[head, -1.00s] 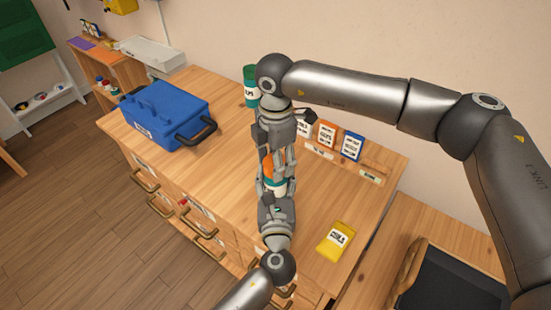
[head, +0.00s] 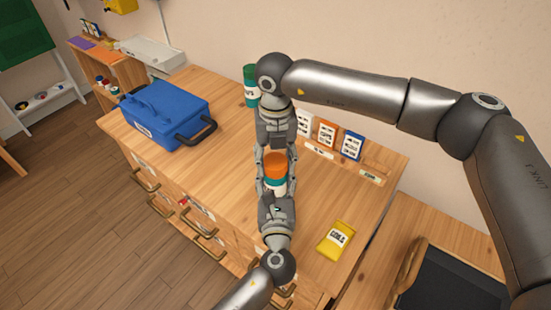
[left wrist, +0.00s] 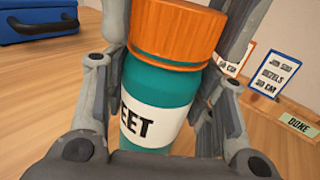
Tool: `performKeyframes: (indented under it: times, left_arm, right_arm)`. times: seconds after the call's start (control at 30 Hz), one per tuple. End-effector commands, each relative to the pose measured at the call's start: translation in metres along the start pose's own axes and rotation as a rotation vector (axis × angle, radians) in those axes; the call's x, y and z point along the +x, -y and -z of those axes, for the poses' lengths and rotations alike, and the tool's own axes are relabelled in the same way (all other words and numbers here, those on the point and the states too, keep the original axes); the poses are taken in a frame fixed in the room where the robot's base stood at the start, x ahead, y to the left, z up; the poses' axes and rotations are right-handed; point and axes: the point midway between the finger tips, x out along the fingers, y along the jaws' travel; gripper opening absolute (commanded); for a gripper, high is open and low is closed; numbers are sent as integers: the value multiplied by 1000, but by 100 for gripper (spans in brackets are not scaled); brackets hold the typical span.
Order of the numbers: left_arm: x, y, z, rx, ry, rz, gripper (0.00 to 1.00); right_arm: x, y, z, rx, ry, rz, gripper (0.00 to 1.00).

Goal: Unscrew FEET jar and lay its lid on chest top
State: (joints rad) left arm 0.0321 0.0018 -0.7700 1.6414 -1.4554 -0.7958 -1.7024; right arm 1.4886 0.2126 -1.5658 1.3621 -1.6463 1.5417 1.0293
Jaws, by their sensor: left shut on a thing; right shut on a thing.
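The FEET jar (head: 277,182) is teal with a white label and an orange lid (head: 274,160). It is upright above the wooden chest top (head: 225,170); whether its base touches is hidden. My left gripper (head: 276,190) is shut around the jar body from the front. My right gripper (head: 275,157) comes from behind with its fingers on both sides of the lid. In the left wrist view, "EET" shows on the jar (left wrist: 150,115), and the lid (left wrist: 178,32) sits on its top with no clear gap.
A blue toolbox (head: 165,110) stands on the left of the chest top. A green jar (head: 250,85) stands behind my right wrist. Several cards (head: 326,135) line the back. A yellow packet (head: 336,240) lies right of the jar. Bare wood shows between toolbox and grippers.

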Motion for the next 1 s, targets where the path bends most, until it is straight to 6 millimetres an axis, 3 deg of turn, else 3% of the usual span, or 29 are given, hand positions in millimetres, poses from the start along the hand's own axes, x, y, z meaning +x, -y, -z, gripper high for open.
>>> performKeyframes:
  times: [1.0]
  left_arm:
    - [0, 0, 2, 2, -4, 0, 0]
  right_arm:
    - [-1, 0, 0, -1784, 2, 1, 20]
